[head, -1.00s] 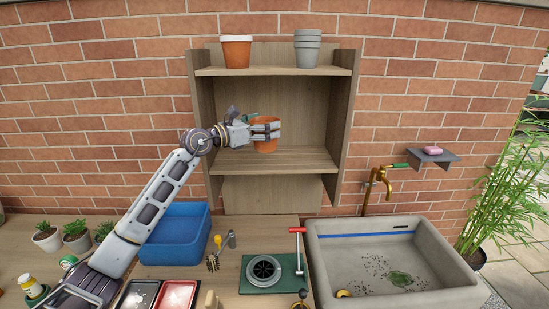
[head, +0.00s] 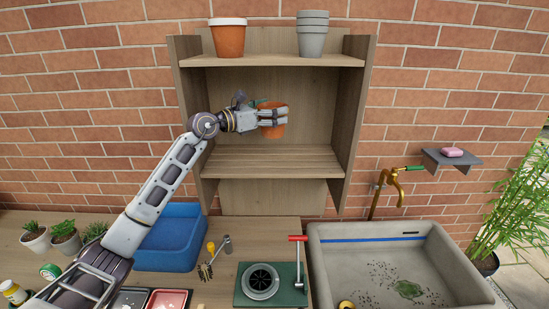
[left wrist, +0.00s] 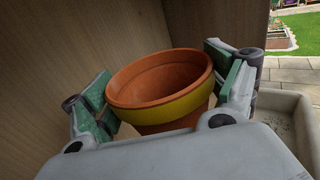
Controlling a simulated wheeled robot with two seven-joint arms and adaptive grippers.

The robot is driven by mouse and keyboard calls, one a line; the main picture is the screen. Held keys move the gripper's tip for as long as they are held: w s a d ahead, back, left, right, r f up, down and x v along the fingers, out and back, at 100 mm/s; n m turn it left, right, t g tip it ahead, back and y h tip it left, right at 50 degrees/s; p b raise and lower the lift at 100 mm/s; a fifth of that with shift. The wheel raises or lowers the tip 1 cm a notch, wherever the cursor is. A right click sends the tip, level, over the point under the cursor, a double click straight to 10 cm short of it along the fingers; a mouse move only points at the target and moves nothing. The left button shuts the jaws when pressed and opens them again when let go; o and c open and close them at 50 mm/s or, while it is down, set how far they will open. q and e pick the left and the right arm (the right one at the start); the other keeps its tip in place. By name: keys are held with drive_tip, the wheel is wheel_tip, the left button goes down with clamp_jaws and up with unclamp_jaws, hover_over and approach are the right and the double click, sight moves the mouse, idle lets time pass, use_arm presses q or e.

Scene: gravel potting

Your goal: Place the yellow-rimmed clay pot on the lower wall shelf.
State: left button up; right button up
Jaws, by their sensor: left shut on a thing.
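The clay pot (head: 274,130) is orange. In the left wrist view the pot's rim (left wrist: 175,117) carries a yellow band on the side near the camera. My left gripper (head: 270,117) is shut on the pot, with a finger at each side in the wrist view. It holds the pot in the opening of the wooden wall shelf unit, above the lower shelf board (head: 270,161). A gap shows between the pot's base and the board. The lower board looks empty. My right gripper is out of view.
On the upper shelf (head: 270,60) stand a white-rimmed clay pot (head: 229,42) and stacked grey pots (head: 312,38). Side panels bound the lower space. Below are a blue bin (head: 172,238), a green-based device with a red handle (head: 270,285), and a stone sink (head: 400,240).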

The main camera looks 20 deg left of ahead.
sight(272, 129)
use_arm(q)
drive_tip(key=shift+s+r, duration=0.15)
drive_tip(key=shift+f, duration=0.9)
wheel_tip(272, 129, down, 4)
drive_tip(key=shift+r+p, duration=0.15)
drive_tip(key=shift+p, duration=0.3)
drive_tip(key=shift+f, duration=0.4)
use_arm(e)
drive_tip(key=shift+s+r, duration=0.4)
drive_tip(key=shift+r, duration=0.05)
use_arm(q)
wheel_tip(272, 129, down, 4)
drive_tip(key=shift+r, duration=0.15)
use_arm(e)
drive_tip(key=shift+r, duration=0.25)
